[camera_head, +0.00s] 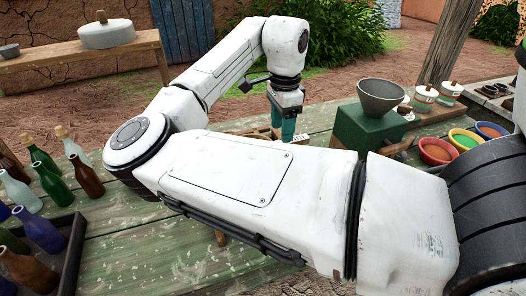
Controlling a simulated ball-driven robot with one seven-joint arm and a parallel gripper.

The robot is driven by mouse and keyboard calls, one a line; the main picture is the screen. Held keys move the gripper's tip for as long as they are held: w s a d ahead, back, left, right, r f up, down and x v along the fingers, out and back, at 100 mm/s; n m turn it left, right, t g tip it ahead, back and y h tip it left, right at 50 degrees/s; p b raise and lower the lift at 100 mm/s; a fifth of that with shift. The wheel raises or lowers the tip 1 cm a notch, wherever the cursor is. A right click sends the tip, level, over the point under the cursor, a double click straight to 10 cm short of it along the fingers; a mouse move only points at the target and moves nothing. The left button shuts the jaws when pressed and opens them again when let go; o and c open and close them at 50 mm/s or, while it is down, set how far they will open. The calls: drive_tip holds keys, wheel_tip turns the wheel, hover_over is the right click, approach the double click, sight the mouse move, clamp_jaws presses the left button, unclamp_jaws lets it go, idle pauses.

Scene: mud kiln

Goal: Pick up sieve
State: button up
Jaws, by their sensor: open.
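My gripper (286,110) points down over the green plank table, beyond my forearm. It is open. A teal object (288,128) shows directly below the gripper; I cannot tell whether they touch. A light wooden edge (262,132) lies beside it on the table; it may be part of the sieve, but my arm hides most of it. No sieve can be clearly made out.
A grey bowl (381,97) sits on a green block (368,132) to the right. Several bottles (52,183) and a dark crate (76,252) are at left. A bench (75,56) stands behind.

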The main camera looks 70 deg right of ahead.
drive_tip(key=shift+f+p, duration=0.65)
drive_tip(key=shift+f, duration=2.25)
drive_tip(key=shift+c, duration=0.4)
clamp_jaws()
